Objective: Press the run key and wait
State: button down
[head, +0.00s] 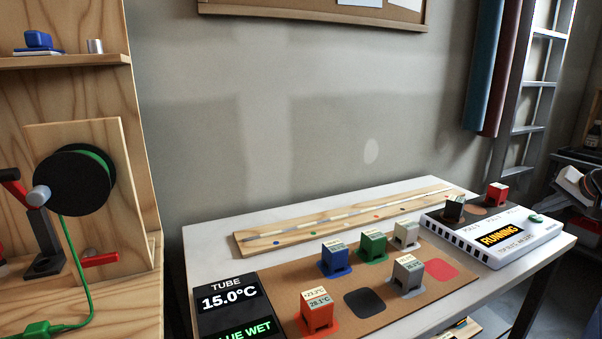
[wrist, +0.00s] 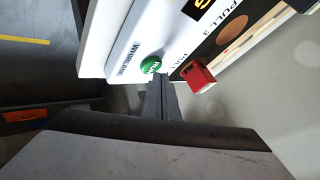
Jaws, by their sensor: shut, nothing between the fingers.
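A white machine (head: 520,243) stands at the right end of the white table, with a lit screen (head: 499,237) reading RUNNING. Its round green run key (head: 536,218) is on the right of its top. In the wrist view the run key (wrist: 150,65) sits on the white casing (wrist: 122,50). My gripper (wrist: 158,80) is shut and empty, its dark fingertips at the near edge of the key. I cannot tell whether they touch it. I cannot make my gripper out in the head view.
A red block (head: 496,193) and a dark block (head: 454,208) stand on the machine; the red block (wrist: 198,78) is close to my fingers. Several coloured blocks stand on the brown mat (head: 385,318). A display (head: 228,299) reads TUBE 15.0°C.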

aim_at(540, 220)
jog(key=shift+r, duration=0.1)
jog(key=shift+r, duration=2.9)
jog(key=shift+s, duration=0.1)
